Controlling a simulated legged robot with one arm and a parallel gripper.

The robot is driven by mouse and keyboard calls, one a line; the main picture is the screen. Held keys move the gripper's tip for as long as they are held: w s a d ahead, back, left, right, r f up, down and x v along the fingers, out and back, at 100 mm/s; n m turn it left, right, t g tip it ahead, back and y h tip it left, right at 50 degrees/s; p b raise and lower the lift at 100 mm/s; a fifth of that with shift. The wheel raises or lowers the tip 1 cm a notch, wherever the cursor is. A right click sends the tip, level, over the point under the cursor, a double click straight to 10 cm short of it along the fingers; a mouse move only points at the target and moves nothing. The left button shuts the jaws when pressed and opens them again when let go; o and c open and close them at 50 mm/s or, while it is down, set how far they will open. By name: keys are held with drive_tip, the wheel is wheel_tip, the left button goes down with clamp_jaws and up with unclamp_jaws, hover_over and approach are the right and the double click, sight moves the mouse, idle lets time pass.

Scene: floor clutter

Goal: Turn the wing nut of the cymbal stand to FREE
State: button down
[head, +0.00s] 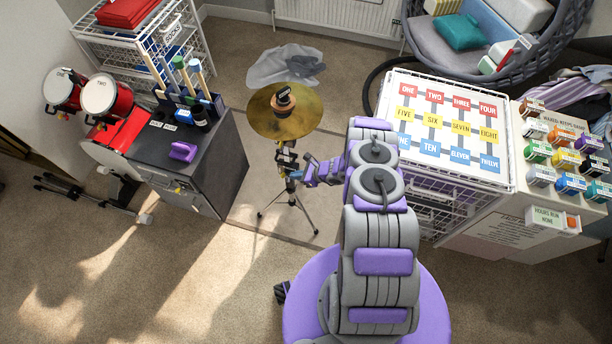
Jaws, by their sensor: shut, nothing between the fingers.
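The cymbal stand (293,200) stands upright on thin tripod legs, left of my arm. Its round gold cymbal (262,122) is at the top, with a brown and dark fitting (283,100) at its centre. Below the cymbal, a dark joint (287,157) with small light marks sits on the pole. The wing nut is too small to make out there, and its setting cannot be read. My purple and grey gripper (309,176) is shut and empty, just right of the pole near this joint. I cannot tell whether it touches the stand.
A dark cabinet (228,165) with tools and a purple item on top stands left, near red drums (108,98). A white wire rack (385,115) with a numbered board is close on the right. A crumpled clear bag (275,66) lies behind the cymbal. Front-left carpet is mostly clear.

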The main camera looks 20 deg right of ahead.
sight(283, 177)
drive_tip(key=b+x, duration=0.1)
drive_tip(key=x, duration=0.3)
drive_tip(key=shift+w, duration=0.1)
drive_tip(key=shift+a, duration=0.1)
drive_tip(key=shift+w+a+r+g+h+p, duration=0.1)
drive_tip(key=shift+r+g+h+p, duration=0.25)
drive_tip(key=shift+p, duration=0.35)
drive_tip(key=shift+a+f+h, duration=0.1)
drive_tip(key=shift+h, duration=0.15)
drive_tip(key=shift+a+f, duration=0.15)
drive_tip(key=shift+d+f, duration=0.15)
drive_tip(key=shift+d, duration=0.35)
drive_tip(key=shift+s+d+f+p, duration=0.2)
drive_tip(key=shift+s+p, duration=0.1)
drive_tip(key=shift+s, duration=0.15)
